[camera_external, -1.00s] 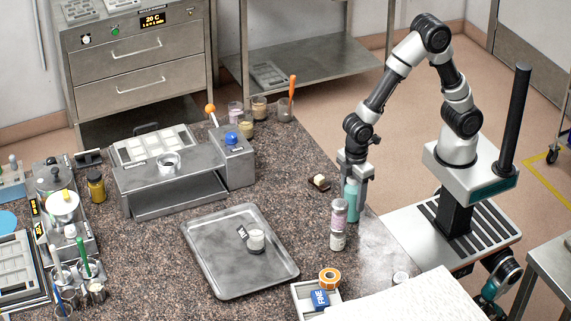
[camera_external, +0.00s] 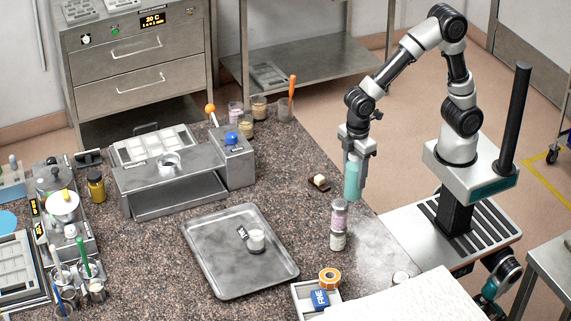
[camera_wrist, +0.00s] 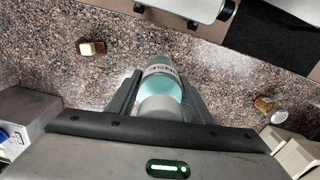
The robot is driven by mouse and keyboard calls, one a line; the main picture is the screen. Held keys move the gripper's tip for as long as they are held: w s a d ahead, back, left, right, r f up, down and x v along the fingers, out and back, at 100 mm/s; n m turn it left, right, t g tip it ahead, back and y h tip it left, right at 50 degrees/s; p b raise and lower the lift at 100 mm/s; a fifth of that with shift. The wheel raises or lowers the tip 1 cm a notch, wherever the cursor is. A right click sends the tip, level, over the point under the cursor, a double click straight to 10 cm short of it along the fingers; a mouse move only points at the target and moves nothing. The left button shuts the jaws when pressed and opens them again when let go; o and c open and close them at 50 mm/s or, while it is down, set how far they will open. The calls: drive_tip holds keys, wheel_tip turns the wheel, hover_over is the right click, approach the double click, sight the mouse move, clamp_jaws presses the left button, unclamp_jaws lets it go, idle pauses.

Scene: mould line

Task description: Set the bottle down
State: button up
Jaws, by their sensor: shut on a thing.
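The teal bottle (camera_external: 352,180) is upright between the fingers of my gripper (camera_external: 357,170), near the right edge of the speckled worktop (camera_external: 300,180). My gripper is shut on it, and the bottle's lower end appears raised above the worktop. In the wrist view the bottle (camera_wrist: 162,88) lies between both fingers, with lettering on its band and a grey cap towards the camera. Part of its side is hidden by the fingers.
A metal tray (camera_external: 215,262) sits further left.

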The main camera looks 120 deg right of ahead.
drive_tip(key=shift+d+r, duration=0.1)
drive_tip(key=shift+r, duration=0.55)
drive_tip(key=w+d, duration=0.3)
drive_tip(key=d, duration=0.7)
drive_tip(key=w+d, duration=0.4)
drive_tip(key=d, duration=0.7)
drive_tip(key=w+d, duration=0.3)
drive_tip(key=d, duration=0.7)
drive_tip(key=shift+d+f, duration=0.2)
drive_tip(key=shift+f, duration=2.25)
drive_tip(key=shift+d+f, duration=0.2)
drive_tip(key=shift+f, duration=2.25)
drive_tip(key=shift+f, duration=0.1)
